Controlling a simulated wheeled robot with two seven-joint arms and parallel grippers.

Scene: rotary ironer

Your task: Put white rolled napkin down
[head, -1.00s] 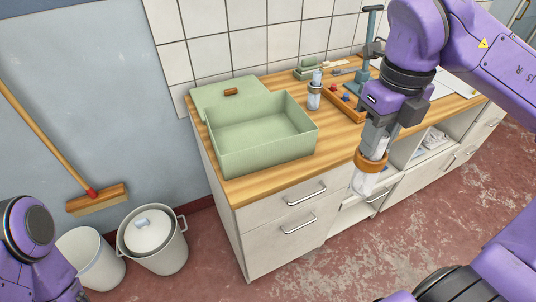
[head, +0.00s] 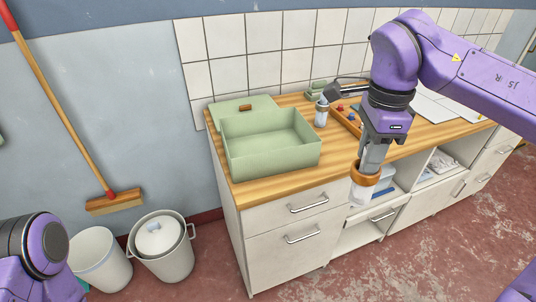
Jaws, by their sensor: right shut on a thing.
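My right gripper (head: 371,156) points down and is shut on the white rolled napkin (head: 361,193), which has an orange-brown ring (head: 365,175) around it. The napkin hangs roughly upright, with its lower end free. In the picture it lies in front of the counter's front edge and open shelves, right of the green box. Its upper part is hidden by the fingers. Part of my left arm shows at the lower left; its gripper is out of view.
An open, empty-looking green box (head: 240,158) stands on the wooden counter (head: 262,184), its lid (head: 228,109) behind it. A white roll with a grey-blue band (head: 321,113) and an orange tray (head: 347,118) stand right of it. Bare counter lies between box and gripper. Bins (head: 165,262) stand on the floor.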

